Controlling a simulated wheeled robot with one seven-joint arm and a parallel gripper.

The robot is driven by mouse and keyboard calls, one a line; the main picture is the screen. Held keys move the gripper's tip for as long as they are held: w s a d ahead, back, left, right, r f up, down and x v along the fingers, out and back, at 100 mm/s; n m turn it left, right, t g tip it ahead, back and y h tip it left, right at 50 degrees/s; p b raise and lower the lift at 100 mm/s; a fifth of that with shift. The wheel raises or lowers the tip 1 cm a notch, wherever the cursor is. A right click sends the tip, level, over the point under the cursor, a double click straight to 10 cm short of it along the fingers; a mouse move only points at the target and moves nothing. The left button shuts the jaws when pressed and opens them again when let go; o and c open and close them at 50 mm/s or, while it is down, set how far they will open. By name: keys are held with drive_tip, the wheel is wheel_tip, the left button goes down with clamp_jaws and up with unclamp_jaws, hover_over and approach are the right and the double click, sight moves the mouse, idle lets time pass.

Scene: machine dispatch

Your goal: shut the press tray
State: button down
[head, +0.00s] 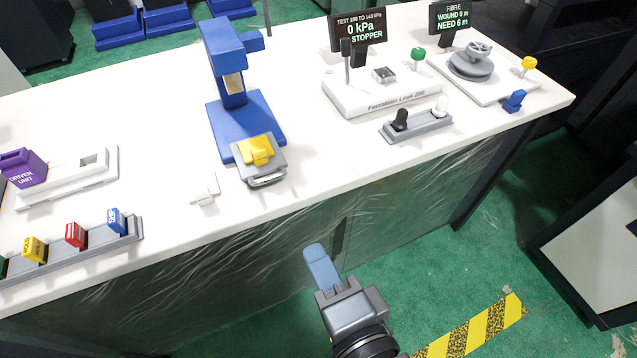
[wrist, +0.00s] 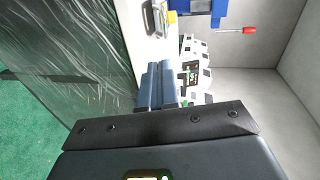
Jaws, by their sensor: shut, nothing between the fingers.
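The blue press (head: 228,85) stands upright on the white bench. Its grey tray (head: 264,172) sticks out at the front of the press base, with a yellow block (head: 256,150) on it and a handle (head: 268,181) on its near side. In the wrist view the tray's handle end (wrist: 153,18) shows at the top, beside a bit of the yellow block (wrist: 172,17) and the blue press (wrist: 200,8). My gripper (head: 315,258) has its blue fingers shut and empty, in front of the bench, apart from the tray. The fingers also show in the wrist view (wrist: 160,72).
The white bench (head: 150,100) carries a leak tester (head: 385,95) and a switch strip (head: 415,126) right of the press. A small white bracket (head: 204,190) stands left of the tray. A rack of coloured blocks (head: 75,245) lies front left. Green floor is before the bench.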

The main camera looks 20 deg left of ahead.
drive_tip(key=a, duration=0.2)
drive_tip(key=p, duration=0.1)
approach(261, 152)
drive_tip(key=f, duration=0.3)
drive_tip(key=shift+w+a+y, duration=0.3)
drive_tip(key=shift+w+a, duration=0.05)
drive_tip(key=shift+w, duration=0.05)
drive_tip(key=x, duration=0.3)
drive_tip(key=r+x, duration=0.1)
drive_tip(key=x, duration=0.3)
drive_tip(key=b+x, duration=0.1)
drive_tip(key=x, duration=0.2)
drive_tip(key=shift+w+a+r, duration=0.2)
drive_tip(key=shift+a+r, duration=0.05)
drive_tip(key=shift+w+a+r, duration=0.1)
drive_tip(key=shift+w+a, duration=0.1)
drive_tip(key=shift+r, duration=0.2)
